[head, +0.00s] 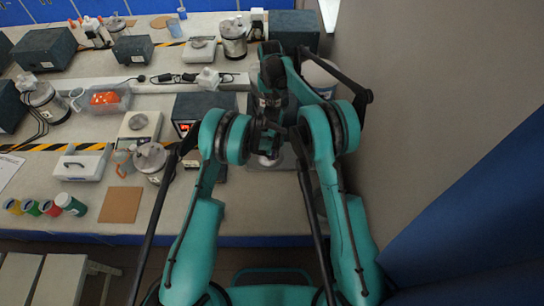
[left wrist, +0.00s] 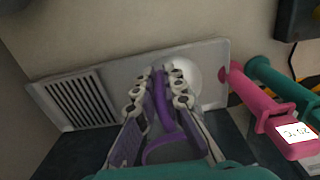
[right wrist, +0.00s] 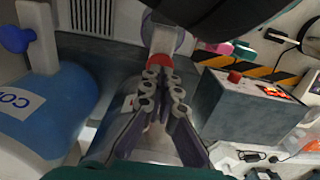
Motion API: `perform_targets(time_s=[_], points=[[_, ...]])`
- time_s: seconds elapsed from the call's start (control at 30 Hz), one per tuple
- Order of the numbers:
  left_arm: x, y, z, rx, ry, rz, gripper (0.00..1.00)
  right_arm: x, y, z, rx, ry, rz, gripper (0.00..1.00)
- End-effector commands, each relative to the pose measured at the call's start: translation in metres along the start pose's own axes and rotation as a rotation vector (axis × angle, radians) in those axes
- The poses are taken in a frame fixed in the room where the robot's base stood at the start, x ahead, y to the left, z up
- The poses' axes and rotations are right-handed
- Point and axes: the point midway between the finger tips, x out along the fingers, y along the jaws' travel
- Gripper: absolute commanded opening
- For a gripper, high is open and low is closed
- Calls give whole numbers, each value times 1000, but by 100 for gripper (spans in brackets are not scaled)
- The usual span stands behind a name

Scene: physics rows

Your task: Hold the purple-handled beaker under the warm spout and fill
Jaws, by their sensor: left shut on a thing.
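My left gripper (left wrist: 160,95) is shut on the purple handle (left wrist: 175,115) in the left wrist view. A pale round shape (left wrist: 190,72), apparently the beaker, shows just beyond the fingertips, over a pale tray with a dark grille (left wrist: 82,100). In the head view my left gripper (head: 264,140) is low between the two arms, largely covered by dark links. In the right wrist view my right gripper (right wrist: 162,92) has its fingertips close together beside a red part (right wrist: 160,62) on a pale post. Whether it touches the red part, and the water level, cannot be told.
A blue tank (right wrist: 40,110) with a blue tap (right wrist: 15,38) stands left in the right wrist view. Pink (left wrist: 265,105) and teal (left wrist: 275,85) handled items lie near my left gripper. A wall bounds the bench's right side.

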Motion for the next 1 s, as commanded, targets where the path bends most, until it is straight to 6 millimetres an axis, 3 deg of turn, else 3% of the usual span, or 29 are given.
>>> perform_targets(time_s=[1.0], points=[[0, 0, 0, 0, 0, 0, 0, 21, 0, 0, 0, 0, 0, 0]])
